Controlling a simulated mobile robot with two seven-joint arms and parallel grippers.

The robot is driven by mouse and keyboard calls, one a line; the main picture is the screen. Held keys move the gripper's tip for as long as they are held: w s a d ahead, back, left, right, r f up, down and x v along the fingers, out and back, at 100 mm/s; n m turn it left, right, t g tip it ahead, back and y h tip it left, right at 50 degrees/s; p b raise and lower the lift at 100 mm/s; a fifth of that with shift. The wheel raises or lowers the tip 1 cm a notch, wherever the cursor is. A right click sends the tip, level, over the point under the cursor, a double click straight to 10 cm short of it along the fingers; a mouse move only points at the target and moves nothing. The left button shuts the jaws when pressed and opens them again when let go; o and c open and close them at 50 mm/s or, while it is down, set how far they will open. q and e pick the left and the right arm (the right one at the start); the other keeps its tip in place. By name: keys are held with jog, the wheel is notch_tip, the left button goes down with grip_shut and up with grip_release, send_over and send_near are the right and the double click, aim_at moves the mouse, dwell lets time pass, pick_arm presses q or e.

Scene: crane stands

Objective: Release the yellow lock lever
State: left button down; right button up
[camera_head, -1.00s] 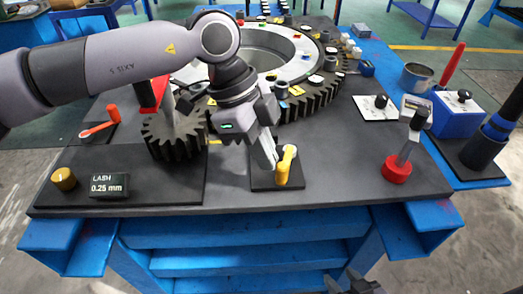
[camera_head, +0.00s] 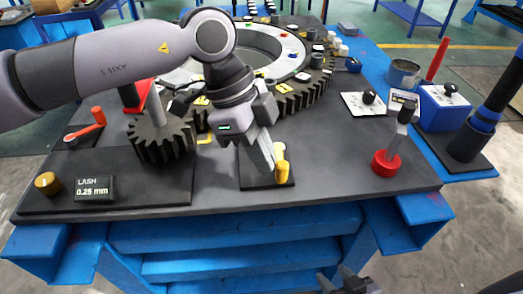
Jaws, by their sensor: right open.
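The yellow lock lever (camera_head: 281,166) stands on a small dark plate (camera_head: 252,179) near the front edge of the table. My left gripper (camera_head: 271,164) reaches down from the upper left, its fingers right beside the lever's left side and hiding part of it. From this angle I cannot tell whether the fingers touch the lever or how far apart they are. My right gripper (camera_head: 336,273) is open and empty at the bottom edge, in front of the table and below its top.
A large ring gear (camera_head: 290,103) and a small pinion (camera_head: 165,142) lie behind. An orange-handled lever (camera_head: 97,117) and a LASH display (camera_head: 94,188) are at left. A red-based lever (camera_head: 384,164) stands at right. The dark top between it and the yellow lever is clear.

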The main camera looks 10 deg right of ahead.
pick_arm(q)
jog(key=shift+s+d+f, duration=0.1)
jog(key=shift+s, duration=0.15)
jog(key=v, duration=0.7)
jog(key=shift+w+r, duration=0.2)
jog(key=shift+w, duration=0.05)
jog(key=shift+s, duration=0.1)
